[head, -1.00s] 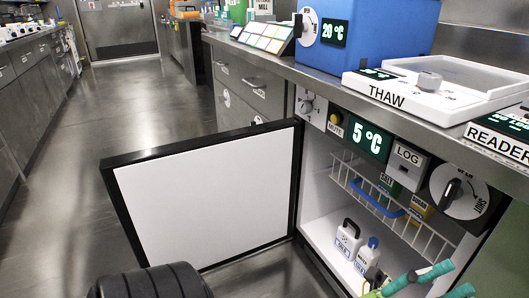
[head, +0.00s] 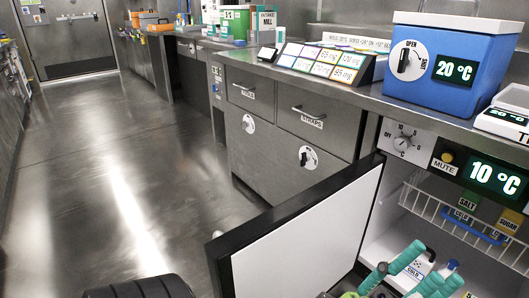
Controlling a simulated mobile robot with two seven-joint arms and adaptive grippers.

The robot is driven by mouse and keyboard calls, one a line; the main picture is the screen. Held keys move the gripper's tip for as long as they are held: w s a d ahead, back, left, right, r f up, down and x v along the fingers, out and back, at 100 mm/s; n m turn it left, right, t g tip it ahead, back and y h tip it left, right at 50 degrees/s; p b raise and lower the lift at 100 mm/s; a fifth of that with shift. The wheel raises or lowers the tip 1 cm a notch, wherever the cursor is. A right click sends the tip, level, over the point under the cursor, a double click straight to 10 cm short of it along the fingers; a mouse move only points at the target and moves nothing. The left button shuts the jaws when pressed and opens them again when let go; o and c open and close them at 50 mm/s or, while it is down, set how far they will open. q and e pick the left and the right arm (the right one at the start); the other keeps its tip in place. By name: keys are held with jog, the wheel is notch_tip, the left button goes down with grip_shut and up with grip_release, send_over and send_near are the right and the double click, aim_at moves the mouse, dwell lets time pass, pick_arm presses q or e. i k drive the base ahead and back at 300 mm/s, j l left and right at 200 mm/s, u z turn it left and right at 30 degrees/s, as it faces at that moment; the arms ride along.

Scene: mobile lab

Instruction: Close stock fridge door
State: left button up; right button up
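The stock fridge door (head: 300,245) stands open in the lower middle of the head view. Its white inner face and dark edge seal show, and its lower part is cut off by the frame. The fridge interior (head: 388,225) is exposed to the right, under a display (head: 494,179) reading 10 °C.
The counter above holds a blue box (head: 432,95) and a tilted label panel (head: 318,65). Closed drawers (head: 315,128) lie beyond the door. Open floor (head: 110,190) is on the left.

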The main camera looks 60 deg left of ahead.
aim_at(303, 246)
jog(key=j, duration=0.4)
jog(key=k+j+z, duration=0.1)
jog(key=j, duration=0.3)
jog(key=k+j+z, duration=0.1)
jog(key=j, duration=0.3)
jog(key=k+j, duration=0.1)
jog(key=j, duration=0.25)
jog(key=k+j+z, duration=0.1)
jog(key=j, duration=0.3)
jog(key=k+j, duration=0.1)
jog(key=j, duration=0.3)
jog(key=k+j+z, duration=0.1)
jog(key=j, duration=0.25)
